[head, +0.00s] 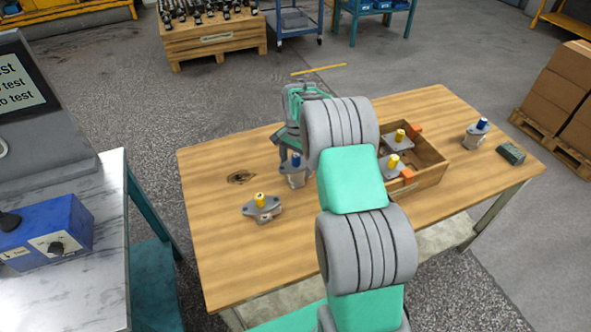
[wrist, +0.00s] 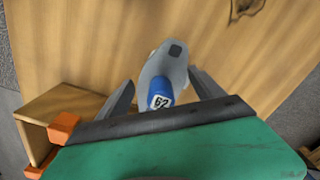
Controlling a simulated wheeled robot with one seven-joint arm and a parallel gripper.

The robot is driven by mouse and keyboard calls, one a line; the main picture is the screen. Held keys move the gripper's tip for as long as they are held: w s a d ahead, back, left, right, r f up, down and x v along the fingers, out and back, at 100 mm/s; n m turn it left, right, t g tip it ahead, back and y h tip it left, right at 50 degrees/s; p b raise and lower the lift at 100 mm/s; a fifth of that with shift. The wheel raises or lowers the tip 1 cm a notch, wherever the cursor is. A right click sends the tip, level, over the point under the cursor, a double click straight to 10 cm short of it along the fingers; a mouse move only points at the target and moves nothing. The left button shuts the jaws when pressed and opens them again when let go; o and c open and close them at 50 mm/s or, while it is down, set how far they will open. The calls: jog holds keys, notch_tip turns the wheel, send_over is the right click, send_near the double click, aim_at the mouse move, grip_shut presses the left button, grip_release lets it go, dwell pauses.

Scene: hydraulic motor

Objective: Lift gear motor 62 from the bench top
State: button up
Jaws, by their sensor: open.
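Gear motor 62 is a grey flanged motor with a blue cap. It stands on the wooden bench top (head: 220,180), left of the crate, and in the head view the motor (head: 295,177) is just below my gripper (head: 287,143). In the wrist view the blue cap bears the label 62, and the motor (wrist: 172,68) lies between the two fingers of my gripper (wrist: 162,88). The fingers are open, with a gap visible on each side of the motor. How high the fingertips are above the bench is hard to tell.
An open wooden crate (head: 428,182) with yellow-capped motors and orange blocks is right of my arm. A yellow-capped motor (head: 262,208) stands front left. Another blue-capped motor (head: 475,134) and a dark green box (head: 511,153) are at the right. The bench's left side is mostly clear.

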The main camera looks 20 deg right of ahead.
jog(key=shift+w+f, duration=0.1)
jog(key=shift+f, duration=0.7)
grip_shut()
jog(key=shift+r, duration=0.15)
